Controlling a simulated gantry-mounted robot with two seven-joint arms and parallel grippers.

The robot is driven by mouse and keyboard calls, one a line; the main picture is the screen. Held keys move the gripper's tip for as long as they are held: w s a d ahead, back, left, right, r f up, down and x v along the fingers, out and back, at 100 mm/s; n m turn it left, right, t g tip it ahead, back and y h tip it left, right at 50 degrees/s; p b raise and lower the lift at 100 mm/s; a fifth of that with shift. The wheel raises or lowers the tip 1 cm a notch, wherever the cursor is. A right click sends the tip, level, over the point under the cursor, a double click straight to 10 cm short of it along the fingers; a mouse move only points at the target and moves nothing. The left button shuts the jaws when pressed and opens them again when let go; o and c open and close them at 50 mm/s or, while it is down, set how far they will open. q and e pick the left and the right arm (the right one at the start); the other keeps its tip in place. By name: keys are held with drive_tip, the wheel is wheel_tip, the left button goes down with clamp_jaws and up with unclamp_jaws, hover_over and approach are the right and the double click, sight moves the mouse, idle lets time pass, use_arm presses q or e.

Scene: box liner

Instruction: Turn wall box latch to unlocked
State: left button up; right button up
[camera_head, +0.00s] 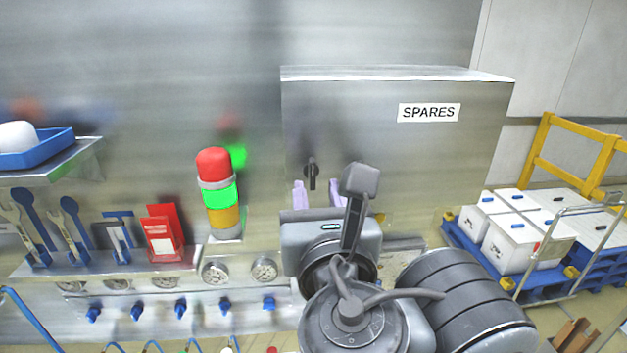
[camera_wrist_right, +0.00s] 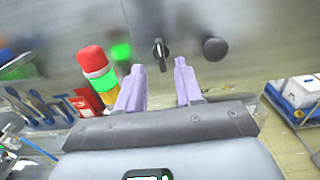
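The steel wall box (camera_head: 430,155) with a SPARES label is mounted on the wall in the head view. Its dark latch (camera_head: 311,173) sits low on the left of the front, with its lever about vertical. The latch also shows in the right wrist view (camera_wrist_right: 160,51), just beyond the fingertips. My right gripper (camera_head: 319,188) is open and empty; its two lilac fingers (camera_wrist_right: 159,72) are spread below the latch and point at the box. No contact with the latch shows. My left gripper is out of view.
A round dark knob (camera_wrist_right: 214,48) is right of the latch in the right wrist view. A red-green-amber signal light (camera_head: 218,195) stands left of the box. A tool shelf (camera_head: 120,268) and gauges (camera_head: 215,272) are lower left. White boxes on a blue pallet (camera_head: 510,280) stand right.

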sight(313, 175)
drive_tip(key=w+b, duration=0.1)
drive_tip(key=w, duration=0.2)
drive_tip(key=shift+w, duration=0.1)
drive_tip(key=shift+w+a, duration=0.25)
drive_tip(key=shift+w, duration=0.4)
drive_tip(key=shift+w+b, duration=0.3)
drive_tip(key=shift+w, duration=0.3)
drive_tip(key=shift+c, duration=0.3)
clamp_jaws()
